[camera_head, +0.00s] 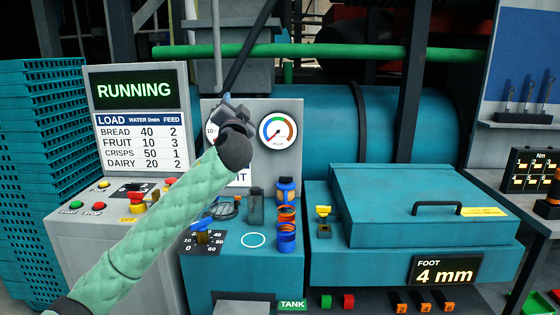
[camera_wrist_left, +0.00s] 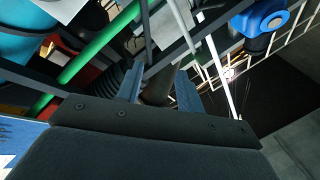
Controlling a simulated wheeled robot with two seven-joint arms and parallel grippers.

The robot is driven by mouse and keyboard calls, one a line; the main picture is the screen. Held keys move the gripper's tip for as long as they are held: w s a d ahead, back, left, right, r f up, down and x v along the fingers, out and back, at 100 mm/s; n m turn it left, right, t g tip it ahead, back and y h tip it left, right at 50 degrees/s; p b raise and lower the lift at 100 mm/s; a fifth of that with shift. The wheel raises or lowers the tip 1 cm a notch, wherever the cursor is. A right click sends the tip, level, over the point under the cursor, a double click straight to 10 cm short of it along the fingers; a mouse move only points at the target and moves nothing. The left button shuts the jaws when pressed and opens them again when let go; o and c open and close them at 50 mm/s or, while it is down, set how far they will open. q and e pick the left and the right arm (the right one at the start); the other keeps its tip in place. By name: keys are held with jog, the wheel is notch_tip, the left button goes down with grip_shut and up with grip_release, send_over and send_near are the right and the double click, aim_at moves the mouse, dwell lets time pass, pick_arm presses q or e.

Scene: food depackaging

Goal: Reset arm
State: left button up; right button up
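My left arm, in a green quilted sleeve, reaches up from the lower left in the head view. Its gripper (camera_head: 232,106) is raised in front of the grey panel, beside the round pressure gauge (camera_head: 277,131) and partly covering another dial. In the left wrist view the two fingers of the left gripper (camera_wrist_left: 160,88) stand apart with nothing held between them. My right gripper is in neither view.
A control console (camera_head: 70,222) with a "RUNNING" screen (camera_head: 134,90) stands at left. The teal tank unit (camera_head: 225,270) carries a blue-handled valve (camera_head: 202,229) and orange and blue rings (camera_head: 287,238). A handled teal lid (camera_head: 385,212) is at right. Stacked teal crates (camera_head: 35,150) stand far left.

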pick_arm(q)
jog(key=s+f+n+g+h, duration=0.15)
jog(key=s+f+g, duration=0.35)
jog(key=s+f, duration=0.75)
jog(key=s+f+n+g+h, duration=0.15)
jog(key=s+f+g, duration=0.35)
jog(key=f, duration=1.4)
jog(key=s+f+n+g+p, duration=0.1)
jog(key=s+f+g, duration=0.4)
jog(key=s+f, duration=1.2)
jog(key=s+a+f+n+g+h, duration=0.1)
jog(key=s+f+g, duration=0.4)
jog(key=s+f, duration=1.3)
jog(key=s, duration=0.5)
jog(key=shift+a+f+h+p, duration=0.2)
jog(key=shift+h+p, duration=0.1)
jog(key=shift+p, duration=0.05)
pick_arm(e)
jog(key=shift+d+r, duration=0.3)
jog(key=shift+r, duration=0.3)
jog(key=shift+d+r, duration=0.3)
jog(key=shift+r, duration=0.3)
pick_arm(q)
jog(key=shift+s, duration=0.1)
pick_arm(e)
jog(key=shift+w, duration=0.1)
